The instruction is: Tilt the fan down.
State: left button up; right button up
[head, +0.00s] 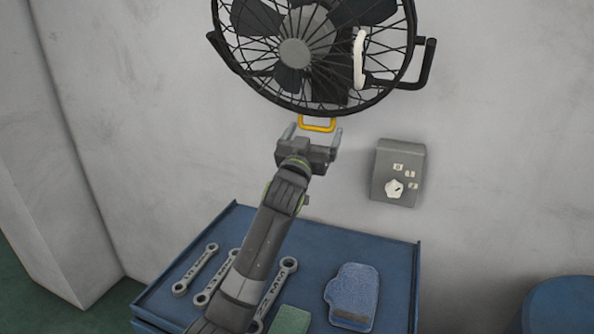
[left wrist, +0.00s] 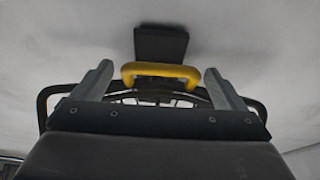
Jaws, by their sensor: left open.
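The black fan (head: 294,54) is on the wall, at the top of the head view. A yellow handle (head: 317,126) sticks out at the bottom of its round cage. My left gripper (head: 313,133) is open just below the fan, with its fingers on either side of the yellow handle. In the left wrist view the yellow handle (left wrist: 161,74) lies between the two grey fingertips (left wrist: 158,76), with a gap to each. A white handle (head: 359,58) shows at the right of the cage. My right gripper is not in view.
A grey control box (head: 399,173) with a white knob is on the wall at right. Below is a blue bench (head: 395,262) with several wrenches (head: 196,269), a blue mitt (head: 352,296) and a green block (head: 291,320). A blue round object (head: 560,306) stands at lower right.

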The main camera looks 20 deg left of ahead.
pick_arm(q)
jog(key=b+v, duration=0.2)
jog(key=v, duration=1)
jog(key=shift+s, duration=0.4)
jog(key=shift+f, duration=0.15)
